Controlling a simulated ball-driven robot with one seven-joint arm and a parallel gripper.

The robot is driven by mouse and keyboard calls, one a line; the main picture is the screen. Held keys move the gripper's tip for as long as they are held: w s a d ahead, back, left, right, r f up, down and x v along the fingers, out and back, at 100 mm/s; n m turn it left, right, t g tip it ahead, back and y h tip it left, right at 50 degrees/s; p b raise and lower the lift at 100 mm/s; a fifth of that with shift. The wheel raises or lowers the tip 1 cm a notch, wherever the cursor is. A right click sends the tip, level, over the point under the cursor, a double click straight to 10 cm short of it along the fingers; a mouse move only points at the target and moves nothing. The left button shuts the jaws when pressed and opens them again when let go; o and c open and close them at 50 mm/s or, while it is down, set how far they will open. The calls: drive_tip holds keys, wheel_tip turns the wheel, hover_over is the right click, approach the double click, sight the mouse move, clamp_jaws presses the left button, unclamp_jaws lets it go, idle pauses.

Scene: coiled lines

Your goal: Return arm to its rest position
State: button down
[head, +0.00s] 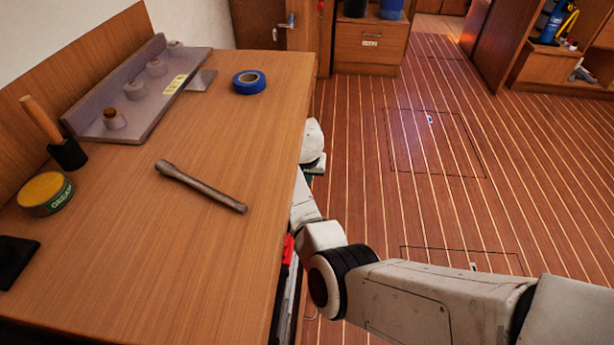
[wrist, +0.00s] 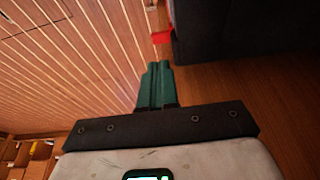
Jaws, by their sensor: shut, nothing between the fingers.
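My gripper shows in the wrist view (wrist: 155,82) as two green fingers pressed together, with nothing between them. The fingers point past a dark block-like shape at the upper right, over the striped floor. In the head view my white arm reaches in from the lower right and bends up along the right edge of the wooden worktop (head: 215,270). Its far end is beside the worktop edge, and the fingers are mostly hidden there.
On the worktop are a metal bar tool (head: 200,186), blue tape roll (head: 249,82), grease tin (head: 46,193), wooden-handled tool (head: 60,145) and grey rack (head: 140,90). A red item (head: 287,252) shows below the edge. The striped floor (head: 430,180) to the right is clear.

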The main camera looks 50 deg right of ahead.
drive_tip(key=shift+r, duration=0.2)
idle(0.5)
drive_tip(key=s+a+f+n, duration=0.1)
drive_tip(key=s+a+n, duration=0.25)
drive_tip(key=s, duration=0.75)
drive_tip(key=s+a+f+n, duration=0.25)
drive_tip(key=s+a, duration=0.25)
drive_tip(key=s, duration=0.6)
drive_tip(key=s+a+r+n+g+y, duration=0.15)
drive_tip(key=s+a+r+n, duration=0.25)
drive_tip(key=s+a, duration=0.75)
wheel_tip(320, 180, up, 17)
drive_tip(key=s+d+p, duration=0.1)
drive_tip(key=d+p, duration=0.1)
drive_tip(key=p, duration=1.5)
drive_tip(key=shift+y, duration=0.45)
drive_tip(key=shift+t, duration=0.25)
